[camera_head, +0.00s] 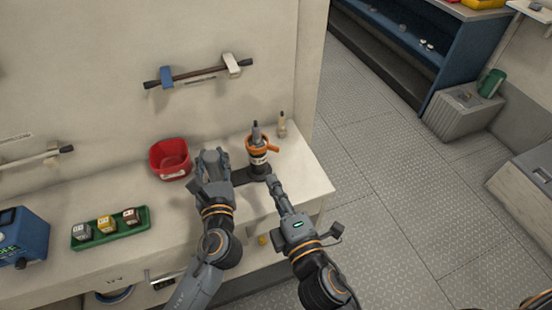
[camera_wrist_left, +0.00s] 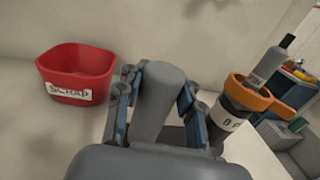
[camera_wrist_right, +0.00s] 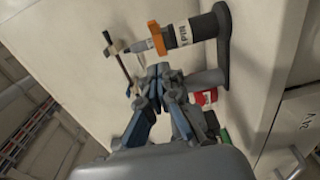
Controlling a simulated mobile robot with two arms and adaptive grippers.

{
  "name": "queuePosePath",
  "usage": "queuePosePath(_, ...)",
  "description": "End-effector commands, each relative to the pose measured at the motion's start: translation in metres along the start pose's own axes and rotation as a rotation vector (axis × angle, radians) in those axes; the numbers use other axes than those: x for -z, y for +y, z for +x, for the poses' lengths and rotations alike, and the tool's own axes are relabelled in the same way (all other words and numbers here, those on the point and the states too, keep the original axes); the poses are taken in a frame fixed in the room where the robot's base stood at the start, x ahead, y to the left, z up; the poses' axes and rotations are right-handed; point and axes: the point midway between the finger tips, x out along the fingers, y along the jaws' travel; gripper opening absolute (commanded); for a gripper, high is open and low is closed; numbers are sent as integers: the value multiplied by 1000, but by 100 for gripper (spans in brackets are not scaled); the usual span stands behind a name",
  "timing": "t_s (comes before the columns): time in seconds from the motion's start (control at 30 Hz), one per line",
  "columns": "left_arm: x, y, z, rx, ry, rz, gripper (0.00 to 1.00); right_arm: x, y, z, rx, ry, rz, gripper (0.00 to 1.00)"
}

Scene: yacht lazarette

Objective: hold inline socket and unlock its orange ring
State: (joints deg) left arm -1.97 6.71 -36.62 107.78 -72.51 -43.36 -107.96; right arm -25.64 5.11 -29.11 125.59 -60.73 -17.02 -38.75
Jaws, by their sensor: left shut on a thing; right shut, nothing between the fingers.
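The inline socket (camera_head: 259,158) stands upright on a dark base, with a white label, an orange ring (camera_head: 262,143) near its top and a grey end above. The ring's tab points right in the head view. The socket also shows at right in the left wrist view (camera_wrist_left: 226,118) and sideways in the right wrist view (camera_wrist_right: 185,33). My left gripper (camera_head: 212,160) is left of the socket, shut on a grey post (camera_wrist_left: 162,95) that appears to rise from the same base. My right gripper (camera_head: 272,182) is shut and empty, just in front of the socket, apart from the ring.
A red scrap bin (camera_head: 170,172) stands left of my left gripper. A green tray (camera_head: 84,241) with several small blocks and a blue device (camera_head: 22,238) are further left. A small pale peg (camera_head: 282,127) stands behind the socket. The bench's right edge is close.

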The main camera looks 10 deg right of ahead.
Motion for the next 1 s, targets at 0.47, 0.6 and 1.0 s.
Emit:
queuePosePath(0.47,0,0,0,0,1,0,0,-24,0,61,-1,1,-3,0)
queuePosePath(0.6,0,0,0,0,1,1,0,-28,0,64,0,1,1,0)
queuePosePath(1.0,0,0,0,0,1,1,0,-29,0,64,-1,6,-1,0)
